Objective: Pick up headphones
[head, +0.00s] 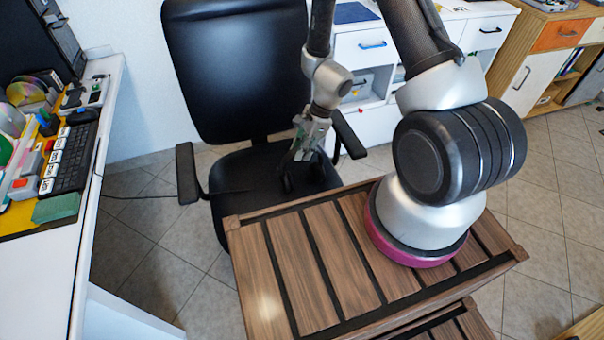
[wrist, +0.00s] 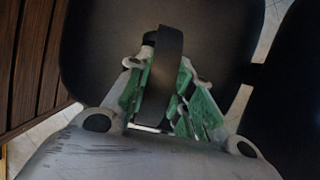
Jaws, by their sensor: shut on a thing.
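The black headphones (wrist: 165,72) show in the wrist view as a dark curved band between the green pads of my gripper (wrist: 158,88). In the head view, my gripper (head: 306,146) points down over the black office chair's seat (head: 250,182), shut on the headphones' band. Dark rounded ends of the headphones (head: 287,184) hang below the fingers, close to the seat. I cannot tell whether they still touch it. The fingers hide part of the band.
The chair's backrest (head: 238,70) rises behind my gripper, with armrests (head: 188,172) on both sides. A white desk with a keyboard (head: 72,157) stands at the left. White drawers (head: 366,46) stand behind the chair. Tiled floor (head: 150,240) lies open between desk and chair.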

